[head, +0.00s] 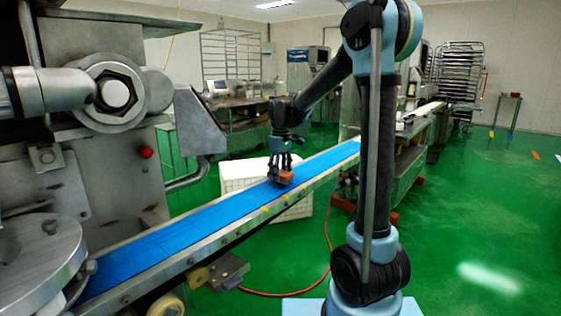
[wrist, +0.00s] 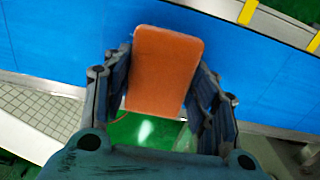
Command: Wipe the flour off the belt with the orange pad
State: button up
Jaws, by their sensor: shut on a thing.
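The orange pad (head: 285,179) is in my gripper (head: 283,163) over the blue belt (head: 205,222), about two thirds of the way along toward its far end. In the wrist view my gripper (wrist: 162,78) has its two dark fingers on either side of the pad (wrist: 165,60), shut on it. The pad's flat face shows, and the blue belt (wrist: 70,40) lies behind it. Whether the pad touches the belt cannot be told. I make out no clear flour on the belt; any under the pad is hidden.
A large grey machine (head: 95,150) stands at the left, by the belt's near end. A metal rail with yellow marks (head: 265,211) edges the belt. A white crate (head: 238,172) is behind it. A red hose (head: 300,292) lies on the green floor, which is open at right.

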aim_at(282, 172)
jog(key=r, duration=0.3)
jog(key=shift+d+r, duration=0.1)
jog(key=shift+d, duration=0.1)
notch_tip(282, 172, up, 2)
jog(key=shift+r, duration=0.25)
dwell(0.4)
